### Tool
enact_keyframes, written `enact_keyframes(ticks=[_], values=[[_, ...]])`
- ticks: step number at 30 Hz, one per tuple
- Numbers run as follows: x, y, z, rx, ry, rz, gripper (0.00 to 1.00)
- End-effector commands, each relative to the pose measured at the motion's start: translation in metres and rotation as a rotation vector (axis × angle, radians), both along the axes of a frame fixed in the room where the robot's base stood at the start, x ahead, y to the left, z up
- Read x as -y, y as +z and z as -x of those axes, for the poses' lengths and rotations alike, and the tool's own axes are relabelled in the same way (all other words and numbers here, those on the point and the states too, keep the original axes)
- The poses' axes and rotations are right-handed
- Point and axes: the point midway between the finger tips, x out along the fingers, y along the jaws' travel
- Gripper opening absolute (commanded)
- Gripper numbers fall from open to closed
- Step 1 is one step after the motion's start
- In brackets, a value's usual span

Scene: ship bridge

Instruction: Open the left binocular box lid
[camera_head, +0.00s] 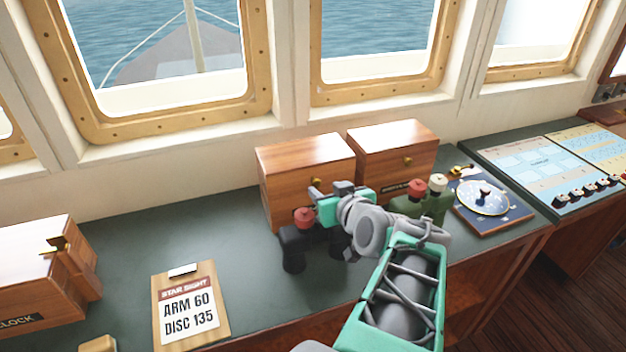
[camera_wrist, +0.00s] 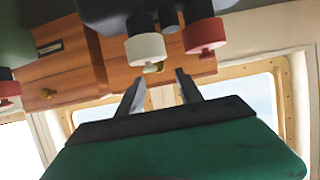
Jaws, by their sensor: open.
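Two wooden boxes with brass knobs stand side by side under the windows in the head view. The left box (camera_head: 288,163) looks shut; its knob (camera_head: 317,181) faces me, and my gripper hides part of its lower front. The right box (camera_head: 385,137) also looks shut. My gripper (camera_head: 326,190) is open in front of the left box. In the wrist view, which is upside down, the fingertips (camera_wrist: 160,78) point at the left box (camera_wrist: 195,68). Its knob (camera_wrist: 153,67) appears close to the left fingertip; contact cannot be told.
Black binoculars (camera_head: 293,247) with a red cap stand under my gripper. Green binoculars (camera_head: 436,204) stand to the right, beside a round dial (camera_head: 483,197). A star sight board (camera_head: 190,307) and a clock box (camera_head: 38,262) are at left.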

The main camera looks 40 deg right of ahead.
Motion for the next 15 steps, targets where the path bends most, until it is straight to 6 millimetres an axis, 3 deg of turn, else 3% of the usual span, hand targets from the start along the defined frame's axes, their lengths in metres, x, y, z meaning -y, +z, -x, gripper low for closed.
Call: enact_keyframes(ticks=[9,15], values=[[0.013,-0.021,-0.05,-0.003,0.001,-0.001,0.43],[0.015,-0.024,-0.056,-0.001,-0.001,0.001,0.43]])
